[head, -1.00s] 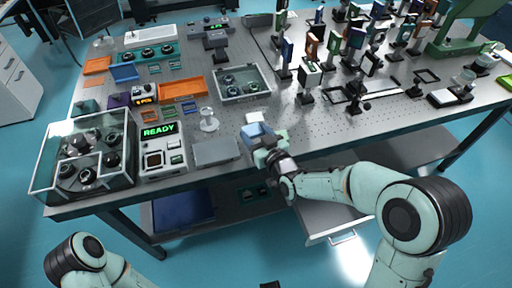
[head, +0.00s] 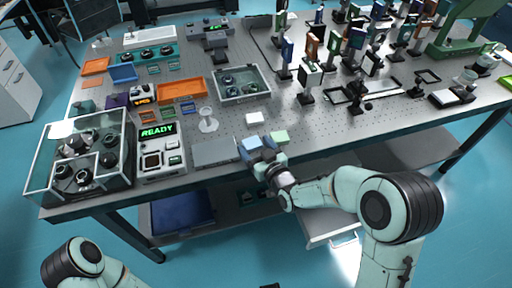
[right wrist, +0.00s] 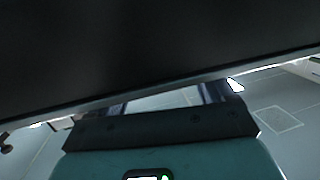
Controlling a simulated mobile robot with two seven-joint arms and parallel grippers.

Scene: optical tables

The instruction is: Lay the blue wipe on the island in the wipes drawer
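The blue wipe (head: 249,144) shows at the tips of my right gripper (head: 259,150), at the near edge of the perforated table. The gripper appears shut on it, though the fingers partly hide the hold. A white piece (head: 254,118) and a pale green piece (head: 280,137) lie on the table close by. An open drawer (head: 322,223) is below the table edge, partly behind my right arm. In the right wrist view, the gripper's fingers (right wrist: 165,99) are mostly hidden by a dark surface overhead. My left gripper is out of view; only part of that arm shows at lower left.
The perforated table (head: 225,118) carries a clear-walled box (head: 110,180), a READY device (head: 160,158) and a flat grey box (head: 214,153) left of the gripper. Many optic mounts stand at the back right. A lower shelf (head: 385,155) runs under the table.

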